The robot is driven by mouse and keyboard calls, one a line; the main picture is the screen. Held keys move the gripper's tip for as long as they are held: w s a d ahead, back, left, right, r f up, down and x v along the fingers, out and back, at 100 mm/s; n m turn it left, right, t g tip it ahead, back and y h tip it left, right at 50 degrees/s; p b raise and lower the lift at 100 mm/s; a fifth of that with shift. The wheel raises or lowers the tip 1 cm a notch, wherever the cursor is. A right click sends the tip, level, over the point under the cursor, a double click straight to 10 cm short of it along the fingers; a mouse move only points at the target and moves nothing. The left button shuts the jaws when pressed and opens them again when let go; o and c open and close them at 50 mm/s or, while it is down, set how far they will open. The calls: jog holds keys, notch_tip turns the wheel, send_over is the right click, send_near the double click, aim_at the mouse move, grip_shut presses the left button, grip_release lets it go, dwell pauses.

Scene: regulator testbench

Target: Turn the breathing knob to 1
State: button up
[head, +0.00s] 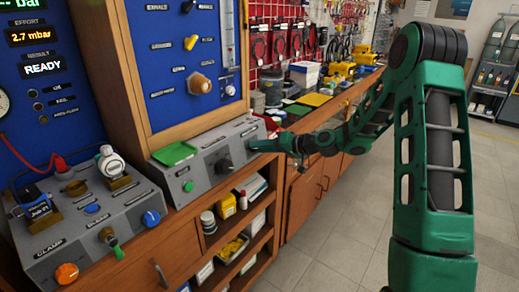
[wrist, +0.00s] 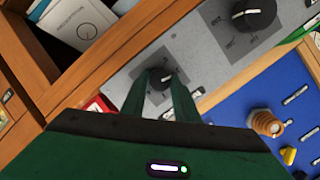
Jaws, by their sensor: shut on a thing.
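My gripper (head: 260,143) reaches from the right to the right end of the grey sloped console (head: 216,150). In the wrist view my two green fingers (wrist: 160,76) are shut on a small black knob (wrist: 160,83), one on each side. Small marks surround this knob, but I cannot read its label or setting. My fingers hide it in the head view. A larger black knob (head: 224,164) with a white pointer mark sits to its left on the same console; it also shows at the top of the wrist view (wrist: 254,13).
A green pad (head: 175,153) and a green button (head: 188,186) are on the console's left part. Another grey console (head: 70,235) with coloured knobs stands nearer left. A blue upright panel (head: 190,75) rises behind. Open shelves (head: 225,225) lie below; the floor at right is clear.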

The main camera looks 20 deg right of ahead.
jog(key=shift+w+d+m, duration=0.15)
jog(key=shift+d+m, duration=0.15)
jog(key=o, duration=0.9)
jog(key=shift+o, duration=0.8)
jog(key=shift+a, duration=0.15)
jog(key=v, duration=1)
jog(key=shift+s+d, duration=0.25)
jog(key=shift+d, duration=0.1)
